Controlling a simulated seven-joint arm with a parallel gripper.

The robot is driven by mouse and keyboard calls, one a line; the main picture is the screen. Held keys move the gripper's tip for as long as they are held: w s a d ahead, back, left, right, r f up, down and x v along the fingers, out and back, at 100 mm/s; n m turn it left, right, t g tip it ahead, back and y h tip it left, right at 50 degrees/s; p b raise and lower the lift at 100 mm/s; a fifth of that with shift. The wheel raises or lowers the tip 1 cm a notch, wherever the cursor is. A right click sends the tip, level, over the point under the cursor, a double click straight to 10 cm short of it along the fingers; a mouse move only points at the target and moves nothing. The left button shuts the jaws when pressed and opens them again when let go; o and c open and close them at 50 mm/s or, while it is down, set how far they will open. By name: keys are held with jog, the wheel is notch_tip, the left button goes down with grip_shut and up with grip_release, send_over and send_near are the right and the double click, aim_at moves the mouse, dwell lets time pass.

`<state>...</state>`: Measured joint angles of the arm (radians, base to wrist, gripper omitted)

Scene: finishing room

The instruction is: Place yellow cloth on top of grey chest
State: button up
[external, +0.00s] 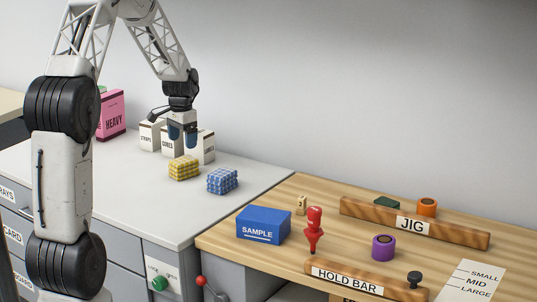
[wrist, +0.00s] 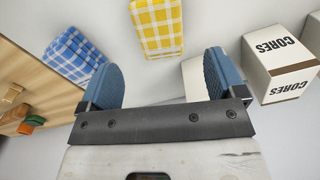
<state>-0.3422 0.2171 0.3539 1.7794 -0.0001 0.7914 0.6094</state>
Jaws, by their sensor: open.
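The yellow checked cloth (external: 184,168) lies folded in a block on the grey chest's top (external: 120,190), left of a blue checked cloth (external: 222,181). In the wrist view the yellow cloth (wrist: 157,27) shows ahead of and between my fingers, with clear space before them. My gripper (external: 182,140) is open and empty above the chest top, just behind the yellow cloth and in front of the white boxes. In the wrist view its blue finger pads (wrist: 160,78) stand wide apart. The blue cloth (wrist: 75,55) is beyond the left finger there.
White boxes (external: 203,146) and a pink HEAVY box (external: 111,115) stand at the back of the chest. A wooden bench (external: 270,205) adjoins at right with a blue SAMPLE box (external: 263,225), a red tool and wooden bars. The chest top's front left is clear.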

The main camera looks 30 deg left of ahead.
aim_at(184, 160)
jog(key=shift+r, duration=1.2)
jog(key=s+d+r+n+t, duration=0.1)
jog(key=s+d+r, duration=1.5)
jog(key=s, duration=0.2)
jog(key=s+d+r+n, duration=0.1)
jog(key=s+d, duration=0.4)
jog(key=s, duration=0.7)
jog(key=s+d+r+t, duration=0.1)
jog(key=s+d, duration=0.4)
jog(key=s, duration=0.8)
jog(key=shift+s+d+r+n+t, duration=0.2)
jog(key=shift+s+n+t, duration=0.1)
jog(key=shift+n, duration=0.1)
